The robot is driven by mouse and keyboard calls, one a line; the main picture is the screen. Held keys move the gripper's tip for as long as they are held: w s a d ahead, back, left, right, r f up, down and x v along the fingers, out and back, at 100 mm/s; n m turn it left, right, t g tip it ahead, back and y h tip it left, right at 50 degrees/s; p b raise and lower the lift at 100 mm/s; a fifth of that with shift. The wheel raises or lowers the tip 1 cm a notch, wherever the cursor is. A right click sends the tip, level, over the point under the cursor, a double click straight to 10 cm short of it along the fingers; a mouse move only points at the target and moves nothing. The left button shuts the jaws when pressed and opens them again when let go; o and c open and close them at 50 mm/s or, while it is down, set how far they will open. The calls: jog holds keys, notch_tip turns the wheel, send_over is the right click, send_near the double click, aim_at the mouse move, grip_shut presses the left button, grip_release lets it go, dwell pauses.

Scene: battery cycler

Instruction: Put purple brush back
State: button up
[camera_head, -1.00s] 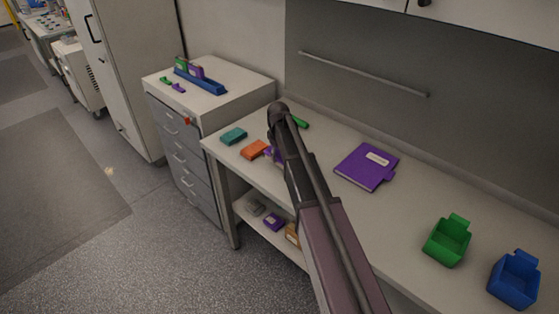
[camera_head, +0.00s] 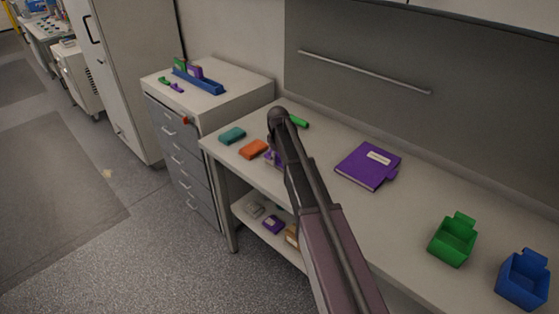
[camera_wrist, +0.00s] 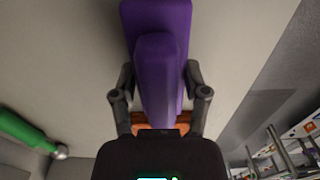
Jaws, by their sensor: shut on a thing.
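The purple brush (camera_wrist: 160,55) sits between the two fingers of my gripper (camera_wrist: 158,80) in the wrist view, one finger against each side. The gripper is shut on it. In the head view only a small purple part (camera_head: 271,158) shows beside my arm, near the front edge of the bench, next to an orange block. My arm hides most of the brush and the gripper there. I cannot tell whether the brush touches the bench top.
The bench (camera_head: 330,200) holds a teal block (camera_head: 232,135), an orange block (camera_head: 254,149), a green-handled tool (camera_head: 299,122), a purple binder (camera_head: 367,166), a green bin (camera_head: 452,243) and a blue bin (camera_head: 522,282). A drawer cabinet (camera_head: 230,98) with a blue rack (camera_head: 198,81) stands left.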

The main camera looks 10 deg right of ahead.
jog(key=shift+f, duration=0.2)
jog(key=o, duration=1)
jog(key=shift+r, duration=0.1)
notch_tip(320, 180, up, 12)
jog(key=p, duration=1.2)
jog(key=shift+r, duration=0.15)
jog(key=s+m, duration=0.2)
jog(key=s, duration=0.7)
jog(key=s+m, duration=0.2)
jog(key=s, duration=0.8)
jog(key=s+m, duration=0.3)
jog(key=s, duration=0.7)
jog(key=shift+s+d, duration=0.15)
jog(key=shift+d, duration=0.15)
